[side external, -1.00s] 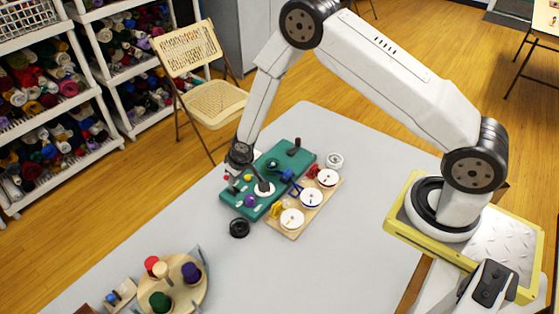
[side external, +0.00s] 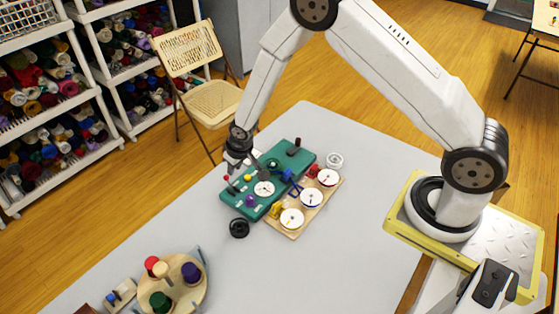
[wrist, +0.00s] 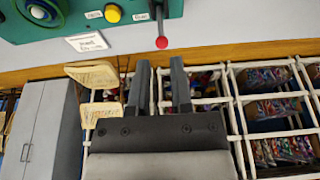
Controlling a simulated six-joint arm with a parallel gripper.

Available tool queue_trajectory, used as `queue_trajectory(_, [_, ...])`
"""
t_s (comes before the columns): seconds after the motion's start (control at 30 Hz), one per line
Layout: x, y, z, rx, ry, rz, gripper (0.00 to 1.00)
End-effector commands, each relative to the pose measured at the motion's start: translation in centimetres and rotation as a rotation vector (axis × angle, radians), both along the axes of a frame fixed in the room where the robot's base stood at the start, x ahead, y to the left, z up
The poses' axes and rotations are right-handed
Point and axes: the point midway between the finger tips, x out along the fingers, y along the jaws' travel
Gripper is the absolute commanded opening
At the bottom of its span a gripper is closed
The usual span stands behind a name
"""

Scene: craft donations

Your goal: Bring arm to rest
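My gripper (side external: 237,166) is above the far left edge of a green activity board (side external: 291,162) on the grey table. In the wrist view its two dark fingers (wrist: 160,90) stand apart with nothing between them. The board carries knobs, a white dial (side external: 264,188), a purple knob (side external: 250,201) and a red-tipped lever (wrist: 161,42). In the wrist view the board shows at the top, apart from the fingers.
A wooden panel with white dials (side external: 292,218) lies beside the board. A black ring (side external: 239,228) and a round wooden tray with coloured pegs (side external: 181,299) are on the table. A folding chair (side external: 213,100) and yarn shelves (side external: 90,120) stand beyond the table's far edge.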

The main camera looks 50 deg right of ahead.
Motion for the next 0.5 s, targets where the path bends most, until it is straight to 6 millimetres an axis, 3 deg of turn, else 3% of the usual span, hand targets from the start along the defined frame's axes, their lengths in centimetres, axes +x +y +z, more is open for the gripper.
queue_trajectory(0.27, [-0.9, -0.5, 2.1, -0.003, 0.001, -0.001, 0.26])
queue_trajectory(0.5, [-3.5, -1.5, 6.4, -0.008, 0.011, -0.005, 0.26])
